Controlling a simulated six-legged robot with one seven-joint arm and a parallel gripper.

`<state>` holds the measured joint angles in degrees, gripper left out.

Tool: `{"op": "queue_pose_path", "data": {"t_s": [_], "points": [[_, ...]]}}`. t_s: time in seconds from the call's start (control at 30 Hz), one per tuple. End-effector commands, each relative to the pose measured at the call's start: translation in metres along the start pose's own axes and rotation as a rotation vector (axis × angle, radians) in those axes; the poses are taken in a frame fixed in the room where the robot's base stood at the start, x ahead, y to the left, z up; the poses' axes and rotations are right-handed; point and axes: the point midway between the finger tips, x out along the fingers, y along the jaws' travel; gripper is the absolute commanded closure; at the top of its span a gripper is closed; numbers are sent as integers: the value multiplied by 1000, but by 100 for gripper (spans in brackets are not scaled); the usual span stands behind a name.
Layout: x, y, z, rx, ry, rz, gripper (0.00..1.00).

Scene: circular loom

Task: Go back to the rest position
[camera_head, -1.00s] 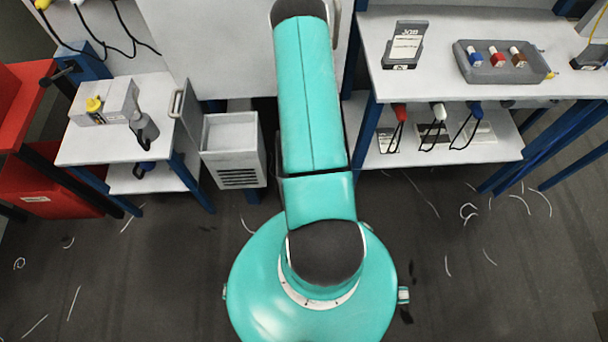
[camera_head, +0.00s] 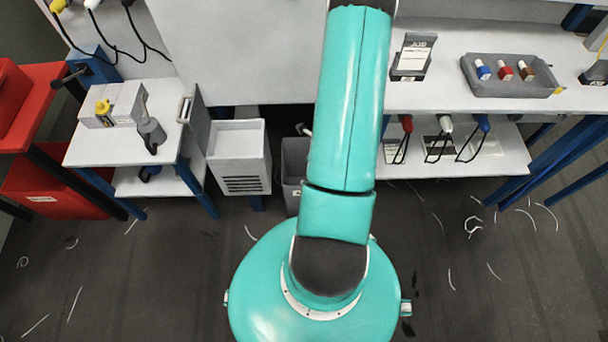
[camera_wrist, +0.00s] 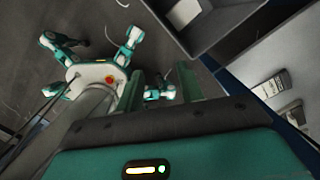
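My gripper (camera_wrist: 160,88) shows in the wrist view, with its two green fingers apart and nothing held between them. Behind the fingers lie my own body and legs and the dark floor. In the head view my teal arm rises from my round base and runs off the top edge, leaning a little to the right. The gripper itself is out of that view.
A white workbench (camera_head: 440,92) with a grey tray (camera_head: 535,88) of small bottles stands right. A small white table (camera_head: 85,150), a white box unit (camera_head: 238,165) and a grey bin (camera_head: 293,165) stand left. Red containers (camera_head: 60,185) are far left. Floor around my base has loose thread bits.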

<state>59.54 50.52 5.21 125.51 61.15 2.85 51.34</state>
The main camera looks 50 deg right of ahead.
Motion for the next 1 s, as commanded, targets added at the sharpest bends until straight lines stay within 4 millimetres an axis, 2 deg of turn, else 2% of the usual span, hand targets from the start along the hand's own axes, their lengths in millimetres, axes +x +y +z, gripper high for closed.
{"op": "queue_pose_path", "data": {"t_s": [0.33, 0.47, 0.57, 0.73, 0.87, 1.0], "points": [[-2, -1, 2, -9, -3, -2, 62], [-21, -4, 24, -110, -30, -20, 62], [-52, -4, 58, -275, -69, -46, 62], [-119, 14, 121, -634, -137, -94, 62], [-169, 40, 160, -912, -175, -130, 62], [-221, 76, 192, -1206, -201, -168, 62]]}}
